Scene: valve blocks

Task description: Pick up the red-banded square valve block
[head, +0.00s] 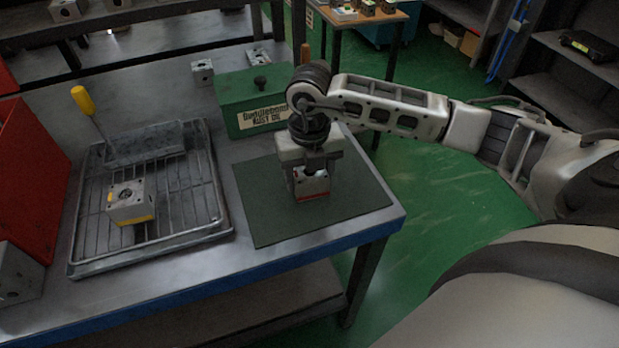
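The red-banded square valve block (312,184) is a small metal block with a red band along its lower edge. It is at the dark green mat (268,215) on the workbench, and I cannot tell whether it rests on the mat or is just off it. My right gripper (312,172) points straight down over the block, with its fingers on either side. The gripper hides the block's top and upper sides, and I cannot tell whether the fingers press on it. My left gripper is out of view.
A yellow-banded valve block (132,207) sits on a wire rack tray (190,232) with a yellow-handled tool (84,103). A green box (236,110) stands behind the mat. A red bin (28,165) is at the left. The mat's front part is clear.

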